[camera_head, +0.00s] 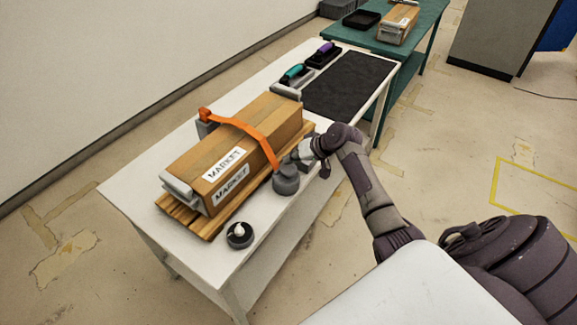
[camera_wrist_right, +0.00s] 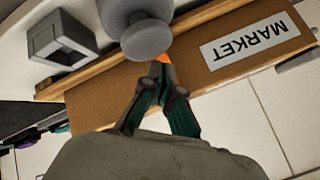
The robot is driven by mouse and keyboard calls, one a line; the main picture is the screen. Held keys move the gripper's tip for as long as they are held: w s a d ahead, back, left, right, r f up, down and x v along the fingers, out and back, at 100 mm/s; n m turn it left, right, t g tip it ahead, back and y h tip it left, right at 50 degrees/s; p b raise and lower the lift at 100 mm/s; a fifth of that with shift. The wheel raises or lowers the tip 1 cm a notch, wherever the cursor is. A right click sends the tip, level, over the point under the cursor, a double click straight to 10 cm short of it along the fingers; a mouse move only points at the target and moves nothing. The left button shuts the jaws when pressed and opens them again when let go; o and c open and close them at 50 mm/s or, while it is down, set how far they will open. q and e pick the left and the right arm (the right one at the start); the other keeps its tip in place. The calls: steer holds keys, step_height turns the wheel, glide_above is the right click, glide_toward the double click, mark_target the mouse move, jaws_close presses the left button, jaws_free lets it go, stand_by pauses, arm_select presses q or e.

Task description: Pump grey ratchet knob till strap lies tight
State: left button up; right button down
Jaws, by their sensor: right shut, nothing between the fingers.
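A long brown box (camera_head: 222,147) with MARKET labels lies on a slatted wooden pallet (camera_head: 217,222). An orange strap (camera_head: 243,126) runs across the box top; its far end bulges up at the box's far edge. The strap's near end comes down to the grey ratchet knob (camera_head: 286,181) at the box's near side. The knob also shows large in the right wrist view (camera_wrist_right: 147,38). My right gripper (camera_head: 298,158) is right beside the knob, its fingers (camera_wrist_right: 164,82) shut and empty near a bit of orange strap. Whether they touch is unclear. My left gripper is out of view.
The white table (camera_head: 130,191) also holds a round black item (camera_head: 239,235) at the front, a dark mat (camera_head: 349,86), and teal-handled (camera_head: 296,73) and purple-handled (camera_head: 325,49) tools behind. A green table (camera_head: 424,30) with another box stands farther back.

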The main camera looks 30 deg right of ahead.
mark_target(291, 167)
steer(key=shift+r+p, duration=2.45)
steer(key=shift+r, duration=0.15)
steer(key=shift+f, duration=0.1)
